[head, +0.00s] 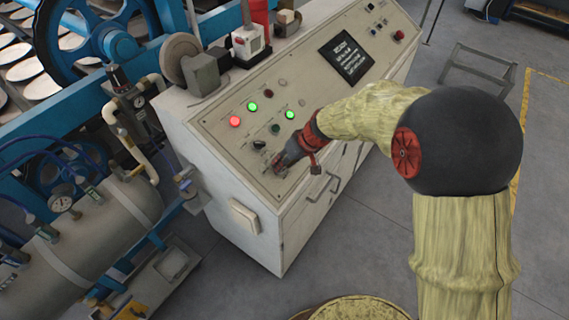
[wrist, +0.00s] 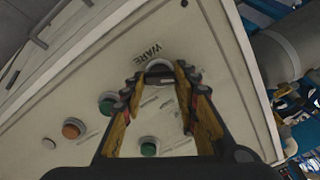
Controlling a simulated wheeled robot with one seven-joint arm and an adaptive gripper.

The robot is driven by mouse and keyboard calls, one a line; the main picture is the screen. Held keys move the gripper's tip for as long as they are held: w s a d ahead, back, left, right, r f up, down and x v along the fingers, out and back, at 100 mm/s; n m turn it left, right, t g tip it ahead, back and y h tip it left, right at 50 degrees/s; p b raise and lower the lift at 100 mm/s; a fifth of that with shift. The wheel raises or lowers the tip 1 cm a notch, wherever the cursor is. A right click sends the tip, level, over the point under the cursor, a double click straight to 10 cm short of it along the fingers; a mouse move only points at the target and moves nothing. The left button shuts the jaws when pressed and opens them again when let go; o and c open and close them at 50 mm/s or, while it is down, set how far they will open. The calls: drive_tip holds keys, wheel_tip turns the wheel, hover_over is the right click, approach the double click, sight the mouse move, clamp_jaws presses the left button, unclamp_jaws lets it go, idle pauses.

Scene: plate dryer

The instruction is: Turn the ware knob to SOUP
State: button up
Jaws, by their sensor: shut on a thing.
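In the head view my gripper (head: 280,167) is at the lower left end of the sloped control panel (head: 222,122), and the knob is hidden there.
A black selector (head: 259,144) sits close beside my gripper. A drawer handle (head: 333,183) juts from the cabinet front. A tank (head: 95,235) stands left.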

drive_tip(key=shift+m, duration=0.3)
drive_tip(key=m, duration=0.3)
drive_tip(key=shift+d+m, duration=0.1)
drive_tip(key=shift+m, duration=0.2)
drive_tip(key=m, duration=0.3)
drive_tip(key=shift+m+p, duration=0.3)
drive_tip(key=shift+p, duration=0.05)
drive_tip(key=m, duration=0.3)
drive_tip(key=shift+d+m+y+p, duration=0.1)
drive_tip(key=shift+m+y+p, duration=0.2)
drive_tip(key=shift+p, duration=0.05)
drive_tip(key=shift+m+p, duration=0.5)
drive_tip(key=shift+m, duration=1.6)
drive_tip(key=shift+f, duration=0.1)
drive_tip(key=o, duration=1.1)
